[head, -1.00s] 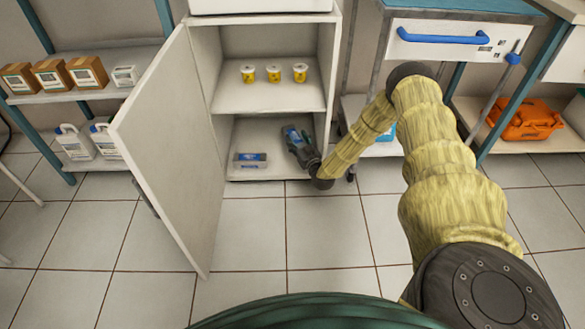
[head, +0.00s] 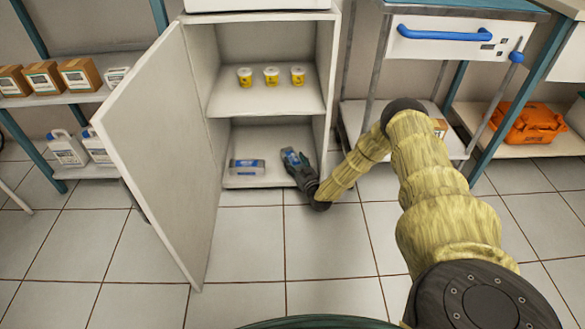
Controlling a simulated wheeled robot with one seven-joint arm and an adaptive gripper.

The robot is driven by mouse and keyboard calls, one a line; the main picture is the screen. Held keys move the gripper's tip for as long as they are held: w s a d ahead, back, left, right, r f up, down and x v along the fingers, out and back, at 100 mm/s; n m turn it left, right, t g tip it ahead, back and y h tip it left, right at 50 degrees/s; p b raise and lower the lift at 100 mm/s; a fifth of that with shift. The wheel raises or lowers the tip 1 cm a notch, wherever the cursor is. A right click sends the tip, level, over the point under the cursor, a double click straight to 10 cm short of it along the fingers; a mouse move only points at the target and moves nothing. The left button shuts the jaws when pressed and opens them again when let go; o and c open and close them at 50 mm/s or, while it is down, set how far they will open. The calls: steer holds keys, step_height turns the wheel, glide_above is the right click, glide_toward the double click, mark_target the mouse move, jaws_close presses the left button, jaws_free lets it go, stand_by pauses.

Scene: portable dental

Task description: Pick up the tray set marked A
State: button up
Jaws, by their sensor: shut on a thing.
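My gripper (head: 299,165) is inside the lower compartment of the open white cabinet (head: 270,109), near its front right. It is shut on a blue and clear tray set (head: 290,157), which is partly hidden by the gripper. A second blue and clear tray set (head: 246,167) lies on the lower shelf to the left, apart from the gripper. The letters on both sets are too small to read.
The cabinet door (head: 160,150) stands open on the left. Several yellow-labelled tubs (head: 271,77) stand on the shelf above. The cabinet's right wall is close to my arm. A blue-handled cart (head: 445,36) stands right. The floor in front is clear.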

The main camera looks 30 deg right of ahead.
steer(key=shift+f, duration=0.25)
steer(key=o, duration=1.3)
steer(key=shift+o, duration=0.3)
steer(key=shift+r, duration=0.1)
